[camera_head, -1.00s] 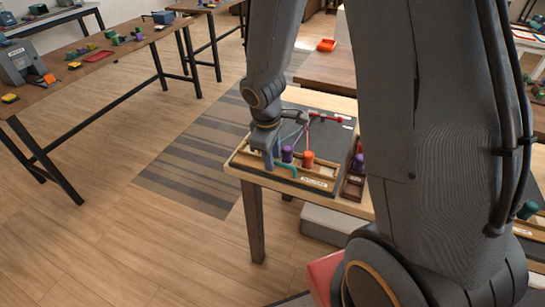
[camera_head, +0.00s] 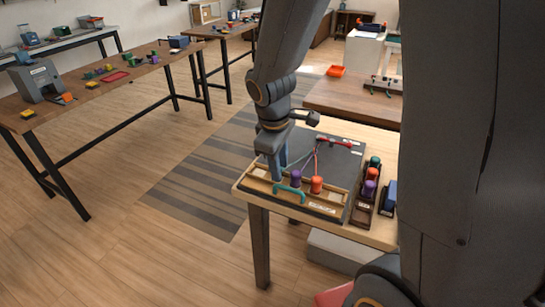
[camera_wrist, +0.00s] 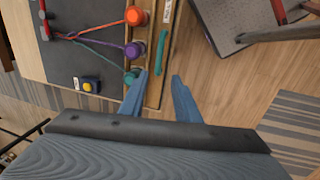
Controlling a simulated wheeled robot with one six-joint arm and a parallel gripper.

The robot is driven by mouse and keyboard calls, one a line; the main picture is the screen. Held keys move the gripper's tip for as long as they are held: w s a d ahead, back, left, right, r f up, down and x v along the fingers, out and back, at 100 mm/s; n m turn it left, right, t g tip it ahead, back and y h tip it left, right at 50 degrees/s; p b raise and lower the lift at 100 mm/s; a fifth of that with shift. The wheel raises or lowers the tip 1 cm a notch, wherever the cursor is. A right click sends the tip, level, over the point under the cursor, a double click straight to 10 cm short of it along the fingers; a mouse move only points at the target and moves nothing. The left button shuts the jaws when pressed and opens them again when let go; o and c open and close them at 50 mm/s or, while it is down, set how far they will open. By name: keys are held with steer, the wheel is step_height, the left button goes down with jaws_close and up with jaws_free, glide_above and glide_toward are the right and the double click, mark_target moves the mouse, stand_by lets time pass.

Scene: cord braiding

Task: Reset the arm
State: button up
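My gripper (camera_head: 278,171) is over the near left corner of the braiding board. In the wrist view my gripper (camera_wrist: 160,75) has its two blue fingers apart, with nothing held between them. A teal bobbin (camera_wrist: 131,76) is close beside the left fingertip; whether they touch is unclear. A purple bobbin (camera_head: 295,178) and an orange bobbin (camera_head: 316,185) stand along the board's near edge, also seen in the wrist view as purple (camera_wrist: 133,49) and orange (camera_wrist: 136,16). Cords run from the bobbins to a red piece (camera_head: 334,141) on the dark board (camera_head: 338,164). A teal handle (camera_head: 289,191) lies on the wooden front strip.
A rack (camera_head: 361,211) of spare bobbins and a blue block (camera_head: 389,197) are right of the board. A small blue box with a yellow button (camera_wrist: 88,85) sits on the board. A brown table (camera_head: 350,97) stands behind. Open floor lies left.

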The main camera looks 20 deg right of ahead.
steer(key=s+d+r+m+y, duration=0.1)
steer(key=s+r+m, duration=0.1)
steer(key=s+m, duration=0.7)
steer(key=shift+s+r+m, duration=0.15)
steer(key=shift+s+m, duration=0.15)
steer(key=shift+s, duration=0.35)
